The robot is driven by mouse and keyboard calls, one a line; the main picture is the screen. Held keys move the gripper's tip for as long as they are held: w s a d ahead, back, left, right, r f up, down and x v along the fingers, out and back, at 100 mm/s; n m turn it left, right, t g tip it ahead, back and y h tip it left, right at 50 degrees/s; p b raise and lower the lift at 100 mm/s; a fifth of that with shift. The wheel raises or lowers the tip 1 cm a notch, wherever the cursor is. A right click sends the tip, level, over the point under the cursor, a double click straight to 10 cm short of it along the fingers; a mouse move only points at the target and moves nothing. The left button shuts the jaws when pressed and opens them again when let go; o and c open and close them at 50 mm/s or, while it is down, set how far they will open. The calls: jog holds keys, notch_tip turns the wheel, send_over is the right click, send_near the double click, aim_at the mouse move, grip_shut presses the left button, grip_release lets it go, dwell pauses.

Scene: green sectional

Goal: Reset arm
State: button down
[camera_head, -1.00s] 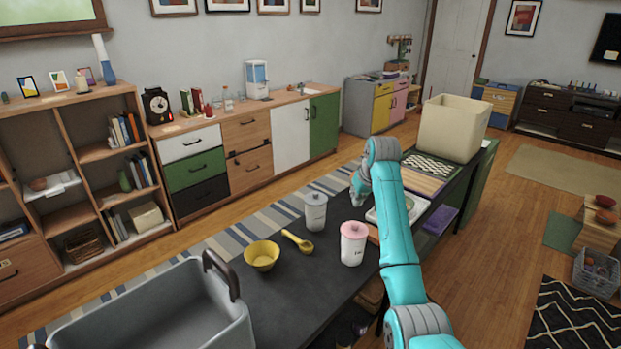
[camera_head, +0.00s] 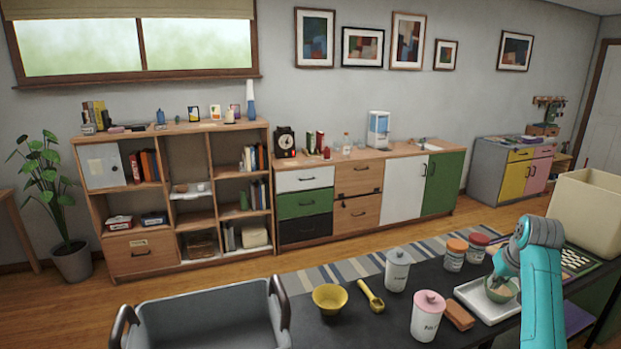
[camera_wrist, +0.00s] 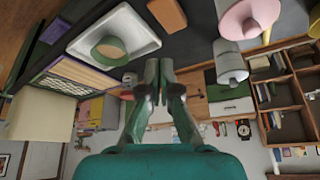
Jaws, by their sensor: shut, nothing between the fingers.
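My arm is teal and reaches in from the lower right of the head view. My gripper (camera_head: 495,281) hangs over the dark table near a white tray (camera_head: 468,293) with a green bowl (camera_head: 508,290). In the wrist view my gripper (camera_wrist: 159,66) has its two grey fingers together, with nothing between them. The tray (camera_wrist: 143,18) and green bowl (camera_wrist: 107,54) lie to the left of the fingers there. Whether the fingertips touch anything is not clear.
A beige bin (camera_head: 590,215) is at right.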

jog(key=s+a+f+t, duration=0.1)
jog(key=s+a+f, duration=0.15)
jog(key=f, duration=0.45)
jog(key=s+a+f, duration=0.2)
jog(key=a+f, duration=0.2)
jog(key=f, duration=0.3)
jog(key=s+a+f+t, duration=0.1)
jog(key=s+a+f, duration=0.15)
jog(key=f, duration=0.45)
jog(key=s+a+f+t, duration=0.1)
jog(key=s+a+f, duration=0.5)
jog(key=s, duration=0.3)
jog(key=s+a+f+t, duration=0.1)
jog(key=s+a+f, duration=0.4)
jog(key=s, duration=0.4)
jog(key=s+a+r+n+t, duration=0.15)
jog(key=s+a, duration=0.25)
jog(key=s, duration=0.7)
jog(key=s+a+r+t, duration=0.2)
jog(key=s+a, duration=0.1)
jog(key=s, duration=0.8)
jog(key=s+a+r+t+y, duration=0.1)
jog(key=s+a+r+t, duration=0.1)
jog(key=s+r, duration=1.3)
notch_tip(320, 180, up, 2)
jog(key=shift+a+r, duration=0.1)
jog(key=shift+a, duration=0.35)
jog(key=shift+n, duration=0.25)
